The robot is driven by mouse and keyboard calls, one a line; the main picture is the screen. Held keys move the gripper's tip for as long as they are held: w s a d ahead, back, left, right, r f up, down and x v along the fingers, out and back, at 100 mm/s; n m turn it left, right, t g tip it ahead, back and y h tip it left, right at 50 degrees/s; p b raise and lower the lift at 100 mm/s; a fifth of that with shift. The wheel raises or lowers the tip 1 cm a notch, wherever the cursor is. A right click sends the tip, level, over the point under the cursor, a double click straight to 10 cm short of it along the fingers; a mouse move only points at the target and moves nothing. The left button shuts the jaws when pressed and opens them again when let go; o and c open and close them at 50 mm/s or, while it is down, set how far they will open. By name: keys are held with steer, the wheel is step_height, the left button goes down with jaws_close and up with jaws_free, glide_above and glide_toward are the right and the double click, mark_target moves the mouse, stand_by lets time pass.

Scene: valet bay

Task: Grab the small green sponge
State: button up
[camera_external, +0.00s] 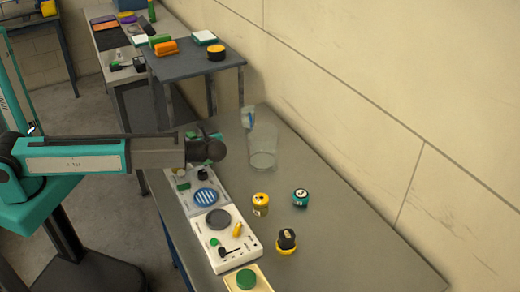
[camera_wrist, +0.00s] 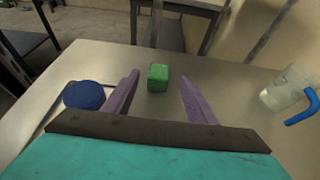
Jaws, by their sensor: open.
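The small green sponge (camera_wrist: 158,77) is a green block on the grey table, near its far edge, in the wrist view. It lies ahead of my gripper (camera_wrist: 157,90), between the lines of the two purple fingers and touching neither. The fingers are spread wide with nothing held. In the outside view my gripper (camera_external: 212,148) is over the far end of the table, its fingers hard to make out. A bit of green (camera_external: 191,134) beside it, mostly hidden by my arm, may be the sponge.
A clear jug (camera_wrist: 287,90) with a blue handle stands right of the sponge; a dark blue round thing (camera_wrist: 84,95) lies left. White control panels (camera_external: 226,236) and several yellow or teal-topped items line the near table. A wall (camera_external: 340,90) borders the right.

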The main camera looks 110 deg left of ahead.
mark_target(192, 136)
steer(key=shift+s, duration=0.1)
steer(key=shift+s+a+f+p, duration=0.15)
steer(key=shift+s+a+p, duration=0.25)
steer(key=shift+p+x, duration=0.75)
steer(key=shift+x, duration=1.25)
steer(key=shift+f, duration=0.1)
steer(key=c, duration=1.1)
